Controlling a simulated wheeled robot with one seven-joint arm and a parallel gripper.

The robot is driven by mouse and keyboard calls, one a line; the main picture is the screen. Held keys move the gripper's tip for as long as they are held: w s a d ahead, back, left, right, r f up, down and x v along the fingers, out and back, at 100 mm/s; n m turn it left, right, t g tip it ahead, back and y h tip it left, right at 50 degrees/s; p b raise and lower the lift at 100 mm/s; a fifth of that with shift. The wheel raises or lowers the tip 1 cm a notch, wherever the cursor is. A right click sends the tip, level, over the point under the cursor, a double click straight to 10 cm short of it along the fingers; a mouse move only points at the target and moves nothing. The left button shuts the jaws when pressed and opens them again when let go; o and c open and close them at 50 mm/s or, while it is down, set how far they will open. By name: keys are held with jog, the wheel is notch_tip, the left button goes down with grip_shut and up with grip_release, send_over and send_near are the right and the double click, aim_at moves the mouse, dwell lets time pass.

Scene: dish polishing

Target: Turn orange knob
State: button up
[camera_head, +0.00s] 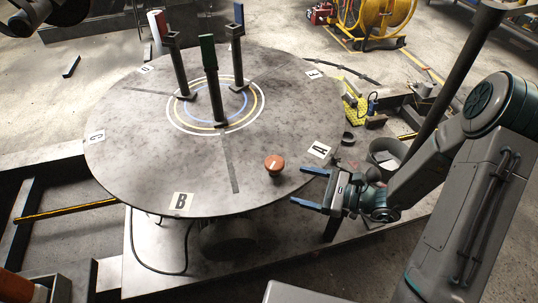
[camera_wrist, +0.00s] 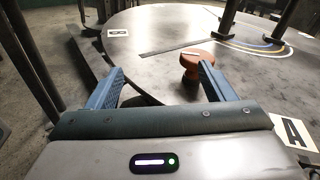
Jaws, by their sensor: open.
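The orange knob (camera_head: 274,163) sits on the round grey table (camera_head: 130,150) near its front right edge, between the labels A and B. It has a pale line across its top. My gripper (camera_head: 308,189) is open and empty, to the right of and nearer than the knob, with its blue fingers pointing left. In the wrist view the knob (camera_wrist: 196,64) stands on a short stem just beyond the right finger of my gripper (camera_wrist: 158,82). The knob does not lie between the fingers. No contact between them is visible.
Label A (camera_head: 319,149) and label B (camera_head: 181,201) lie near the rim. A grey bucket (camera_head: 388,152) stands right of the table. The tabletop around the knob is clear.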

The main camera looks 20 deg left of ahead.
aim_at(269, 159)
jog(key=w+a+f+m+t+p, duration=0.1)
jog(key=w+a, duration=0.1)
jog(key=a, duration=0.2)
jog(key=w+a+m+t+p, duration=0.1)
jog(key=w+a+m+t, duration=0.1)
jog(key=w+a, duration=0.1)
jog(key=w+a+f+m+t+p, duration=0.1)
jog(key=w+a+m, duration=0.1)
jog(key=a, duration=0.3)
jog(key=shift+w+a+f, duration=0.25)
jog(key=shift+w+f, duration=0.1)
jog(key=shift+w, duration=0.2)
jog(key=c, duration=1)
